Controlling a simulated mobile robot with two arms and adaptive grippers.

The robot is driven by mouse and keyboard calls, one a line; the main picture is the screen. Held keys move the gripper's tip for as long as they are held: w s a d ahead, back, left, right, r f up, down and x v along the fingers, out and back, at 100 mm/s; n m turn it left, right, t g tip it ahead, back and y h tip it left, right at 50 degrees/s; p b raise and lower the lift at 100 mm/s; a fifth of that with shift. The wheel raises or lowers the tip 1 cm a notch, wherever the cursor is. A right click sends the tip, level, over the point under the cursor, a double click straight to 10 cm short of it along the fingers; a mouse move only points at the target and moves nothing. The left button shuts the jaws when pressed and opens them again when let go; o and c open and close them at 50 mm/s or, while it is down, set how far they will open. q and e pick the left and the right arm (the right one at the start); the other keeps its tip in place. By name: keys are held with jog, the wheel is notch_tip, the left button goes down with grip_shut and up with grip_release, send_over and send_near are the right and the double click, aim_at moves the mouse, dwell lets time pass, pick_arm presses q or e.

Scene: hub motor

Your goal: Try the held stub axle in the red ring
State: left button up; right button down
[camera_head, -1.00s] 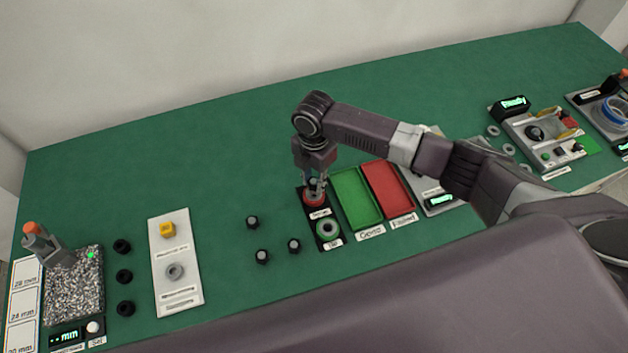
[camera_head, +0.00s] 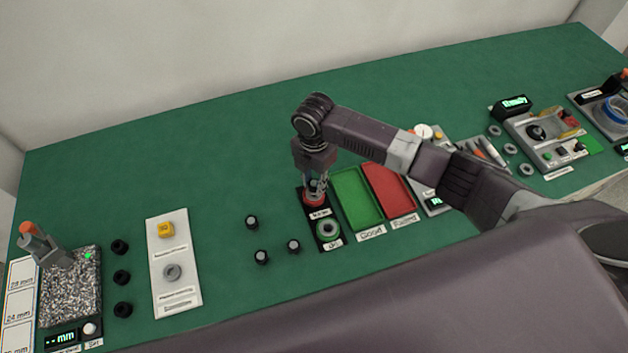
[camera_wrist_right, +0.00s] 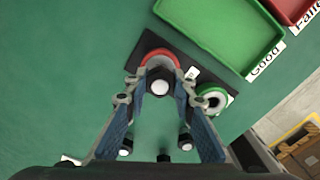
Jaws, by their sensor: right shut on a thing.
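My right gripper (camera_head: 316,190) points down over the red ring (camera_head: 314,199) on the black plate. It is shut on a dark stub axle with a pale end (camera_wrist_right: 160,87), seen between the fingertips in the right wrist view. The axle is at the red ring (camera_wrist_right: 158,56), overlapping its near side in that view; I cannot tell how far it is inside. A green ring (camera_head: 328,229) sits on the same plate, nearer me. My left gripper is not in view.
A green tray (camera_head: 353,187) and a red tray (camera_head: 406,207) lie right of the plate. Several loose stub axles, one here (camera_head: 251,222), stand left of it. A white board (camera_head: 188,250) lies farther left. The green bench top behind is clear.

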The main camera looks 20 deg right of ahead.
jog(key=shift+p, duration=0.85)
dwell(1.6)
jog(key=shift+f+b, duration=0.35)
jog(key=shift+f, duration=0.15)
dwell(1.0)
jog(key=shift+s, duration=0.1)
dwell(0.7)
jog(key=shift+r, duration=0.1)
jog(key=shift+r+p, duration=0.6)
jog(key=shift+p, duration=0.2)
notch_tip(320, 180, up, 2)
jog(key=shift+r+p, duration=0.1)
jog(key=shift+p, duration=1)
jog(key=shift+r+p, duration=0.4)
jog(key=shift+r, duration=0.5)
